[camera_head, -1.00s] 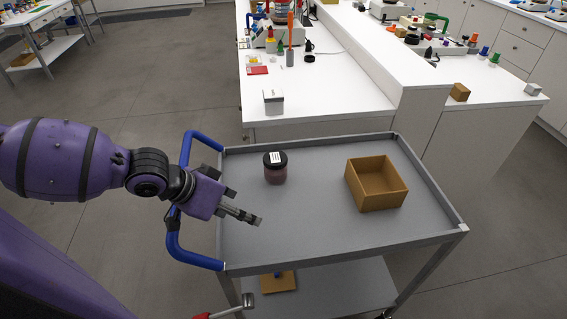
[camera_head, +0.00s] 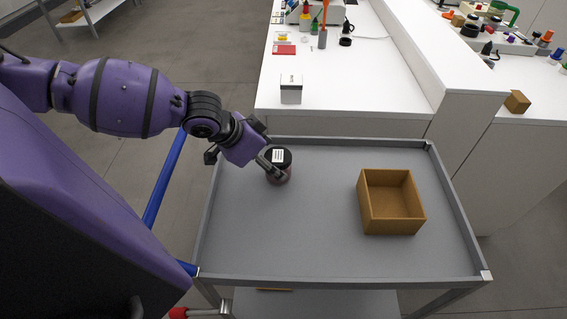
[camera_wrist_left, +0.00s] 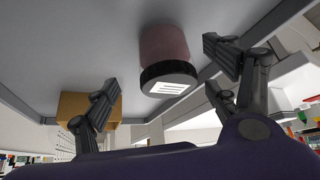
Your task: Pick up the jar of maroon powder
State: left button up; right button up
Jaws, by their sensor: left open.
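The jar of maroon powder (camera_head: 279,170) has a black lid with a white label and stands upright on the grey cart top (camera_head: 310,245), near its left side. In the left wrist view the jar (camera_wrist_left: 163,45) lies between the two spread fingers, nearer the right one. My left gripper (camera_head: 271,160) is at the jar's left side in the head view, one finger passing in front of it. It also shows in the left wrist view (camera_wrist_left: 165,85), open and not closed on the jar. Whether a finger touches the jar, I cannot tell. My right gripper is out of view.
An open tan box (camera_head: 390,222) stands on the cart's right part. A raised rim (camera_head: 340,281) edges the cart. A white counter (camera_head: 370,90) behind it holds a small white box (camera_head: 291,88) and several tools. The cart's front middle is clear.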

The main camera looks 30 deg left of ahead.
pick_arm(q)
jog(key=shift+w+f, duration=0.2)
jog(key=shift+f, duration=0.3)
jog(key=x, duration=0.4)
jog(key=shift+w+a, duration=0.15)
jog(key=shift+w, duration=0.3)
jog(key=shift+s+r, duration=0.1)
jog(key=c, duration=1.4)
jog(key=shift+o, duration=0.2)
